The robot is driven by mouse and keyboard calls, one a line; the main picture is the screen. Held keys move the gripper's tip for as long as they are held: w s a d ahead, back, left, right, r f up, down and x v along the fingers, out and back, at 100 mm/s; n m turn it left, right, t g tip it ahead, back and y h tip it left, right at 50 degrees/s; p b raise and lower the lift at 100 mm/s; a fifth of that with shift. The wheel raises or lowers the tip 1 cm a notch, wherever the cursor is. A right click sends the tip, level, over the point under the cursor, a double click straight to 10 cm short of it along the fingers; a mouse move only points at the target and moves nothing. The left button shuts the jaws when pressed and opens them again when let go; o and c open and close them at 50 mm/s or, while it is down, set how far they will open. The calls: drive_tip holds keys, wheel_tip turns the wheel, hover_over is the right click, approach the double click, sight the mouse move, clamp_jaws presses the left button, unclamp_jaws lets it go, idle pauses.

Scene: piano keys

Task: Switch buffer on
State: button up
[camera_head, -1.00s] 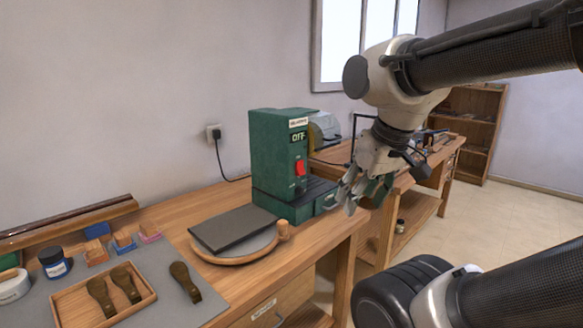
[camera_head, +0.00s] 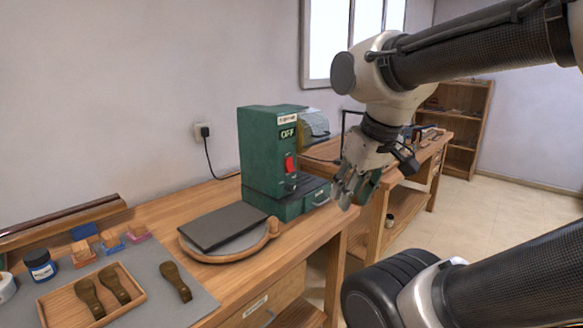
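The buffer (camera_head: 262,150) is a green machine standing on the wooden bench against the wall. Its small display (camera_head: 287,133) reads OFF. A red switch (camera_head: 289,163) sits on its front face below the display. A pale buffing wheel (camera_head: 314,122) shows at its right side. My gripper (camera_head: 349,196) hangs to the right of the buffer, nearer the camera, pointing down. It is apart from the red switch. Its fingers look spread with nothing visible between them, though they are small and partly overlap.
A dark slab on a round wooden board (camera_head: 222,256) lies in front of the buffer. A tool tray (camera_head: 60,310), a jar (camera_head: 40,266) and small blocks sit at left. A wall socket (camera_head: 202,131) feeds a black cord. A second bench (camera_head: 433,157) stands behind my gripper.

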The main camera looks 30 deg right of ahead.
drive_tip(key=d+f, duration=0.1)
drive_tip(key=d+f+m+g, duration=0.1)
drive_tip(key=d, duration=0.1)
drive_tip(key=d+f+m+g, duration=0.1)
drive_tip(key=d+f, duration=0.1)
drive_tip(key=shift+s+h, duration=0.35)
drive_tip(key=shift+h, duration=0.05)
clamp_jaws()
drive_tip(key=w+d+f+n+t+h, duration=0.1)
drive_tip(key=w+d+f+n, duration=0.25)
drive_tip(key=d, duration=0.35)
drive_tip(key=w+d+f+n+h, duration=0.1)
drive_tip(key=w+d+f+n, duration=0.1)
drive_tip(key=w+d, duration=0.4)
drive_tip(key=w+d+f+n+t+h, duration=0.1)
drive_tip(key=w+d+f+n, duration=0.2)
drive_tip(key=d, duration=0.6)
drive_tip(key=w+a+n+t+y, duration=0.3)
drive_tip(key=w+a+n+t, duration=0.2)
drive_tip(key=w+n, duration=0.45)
drive_tip(key=w+a+r+n+t+y, duration=0.3)
drive_tip(key=w+a+r+n+y, duration=0.2)
drive_tip(key=a, duration=0.4)
wheel_tip(320, 180, up, 2)
drive_tip(key=shift+w+r+n, duration=0.1)
drive_tip(key=shift+w+n, duration=0.45)
drive_tip(key=shift+n, duration=0.05)
